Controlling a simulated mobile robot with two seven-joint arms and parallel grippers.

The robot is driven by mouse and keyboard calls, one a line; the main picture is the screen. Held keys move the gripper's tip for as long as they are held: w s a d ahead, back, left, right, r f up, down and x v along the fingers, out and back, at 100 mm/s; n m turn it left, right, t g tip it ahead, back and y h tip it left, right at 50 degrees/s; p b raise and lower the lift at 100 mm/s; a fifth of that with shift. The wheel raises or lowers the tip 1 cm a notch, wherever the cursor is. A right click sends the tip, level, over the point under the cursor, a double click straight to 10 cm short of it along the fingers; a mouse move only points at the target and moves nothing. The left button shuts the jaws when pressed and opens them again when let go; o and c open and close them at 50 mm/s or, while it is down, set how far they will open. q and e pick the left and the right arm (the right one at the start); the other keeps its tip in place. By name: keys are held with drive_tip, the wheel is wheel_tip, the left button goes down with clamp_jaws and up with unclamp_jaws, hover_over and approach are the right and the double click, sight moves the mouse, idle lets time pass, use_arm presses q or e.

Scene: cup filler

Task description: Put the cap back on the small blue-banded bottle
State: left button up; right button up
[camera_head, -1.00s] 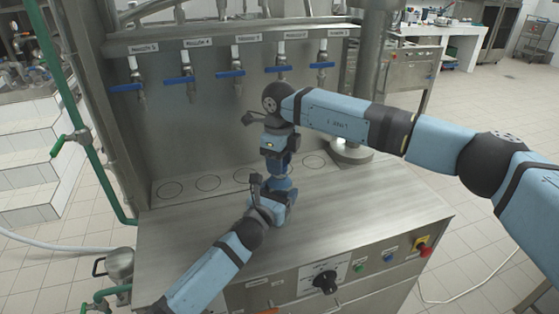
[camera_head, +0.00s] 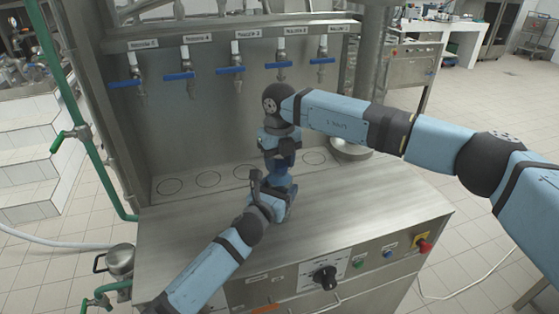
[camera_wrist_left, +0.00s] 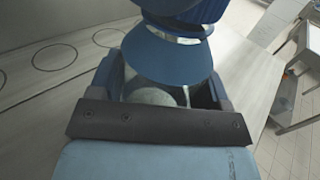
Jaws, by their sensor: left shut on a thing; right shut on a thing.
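The small bottle is mostly hidden between my grippers in the head view. In the left wrist view its wide blue part (camera_wrist_left: 165,55) stands between the fingers of my left gripper (camera_wrist_left: 165,95). My left gripper (camera_head: 281,190) is shut on the bottle, low over the steel worktop. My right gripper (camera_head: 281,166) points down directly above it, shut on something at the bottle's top. This is likely the cap, but the fingers hide it. In the left wrist view a dark blue shape (camera_wrist_left: 185,12) sits just above the bottle; I cannot tell whether cap and neck touch.
The steel worktop (camera_head: 350,220) is clear to the right. Marked circles (camera_head: 208,180) line its back edge below nozzles with blue handles (camera_head: 230,71). A control panel with a black knob (camera_head: 325,278) and a red button (camera_head: 425,248) is on the front.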

drive_tip(key=m, duration=1.9)
drive_tip(key=shift+m, duration=0.3)
drive_tip(key=m, duration=0.4)
drive_tip(key=shift+a+m, duration=0.1)
drive_tip(key=shift+m, duration=0.7)
drive_tip(key=shift+s+a+m, duration=0.15)
drive_tip(key=shift+a+m, duration=0.5)
drive_tip(key=shift+m, duration=0.55)
drive_tip(key=shift+d+m, duration=0.3)
drive_tip(key=shift+m, duration=0.4)
drive_tip(key=shift+d, duration=0.35)
